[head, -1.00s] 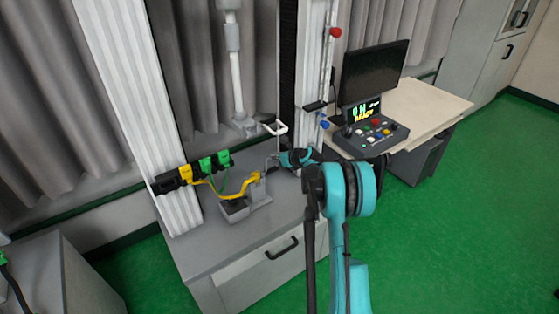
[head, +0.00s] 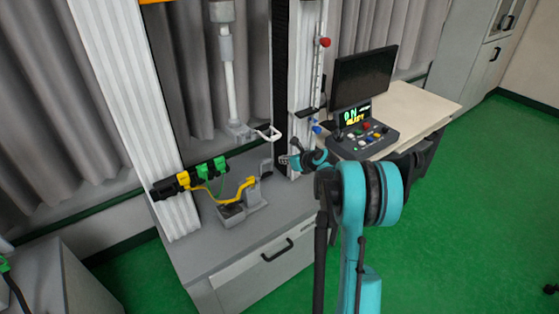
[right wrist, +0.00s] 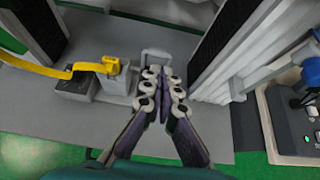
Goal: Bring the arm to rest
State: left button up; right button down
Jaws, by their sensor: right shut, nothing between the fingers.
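My right arm (head: 362,215) reaches in from the lower right in the head view. Its gripper (head: 287,160) is small there, just in front of the tower's right column and above the grey bench top. In the right wrist view the fingers of my right gripper (right wrist: 161,98) are together, with nothing between them. Ahead of the fingertips in that view is a grey loop handle (right wrist: 155,55); the gripper looks apart from it, though the gap is hard to judge.
A grey fixture (head: 256,198) with a yellow cable (head: 236,195) stands on the bench (head: 225,252). Yellow and green connectors (head: 205,172) are on the left column. A control panel (head: 365,138) and a monitor (head: 364,75) sit on the side desk at right. Green floor is free at right.

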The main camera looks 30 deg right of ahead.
jog(key=s+a+r+n+g, duration=0.1)
jog(key=s+a+r+n, duration=0.3)
jog(key=s+a+n, duration=0.4)
jog(key=s+a+r+n+g, duration=0.2)
jog(key=s+a+r+n, duration=0.4)
jog(key=a, duration=0.5)
jog(key=s+a+f+n, duration=0.1)
jog(key=s+a+n, duration=0.2)
jog(key=s+n, duration=0.4)
jog(key=s+a+f+n+g, duration=0.1)
jog(key=s+a+f+n, duration=0.1)
jog(key=s+n, duration=0.5)
jog(key=s+a+f+n+h, duration=0.1)
jog(key=s+a+n, duration=0.3)
jog(key=s+n, duration=0.3)
jog(key=shift+s+a+f+g, duration=0.15)
jog(key=shift+a+f+g, duration=0.15)
jog(key=shift+f, duration=0.1)
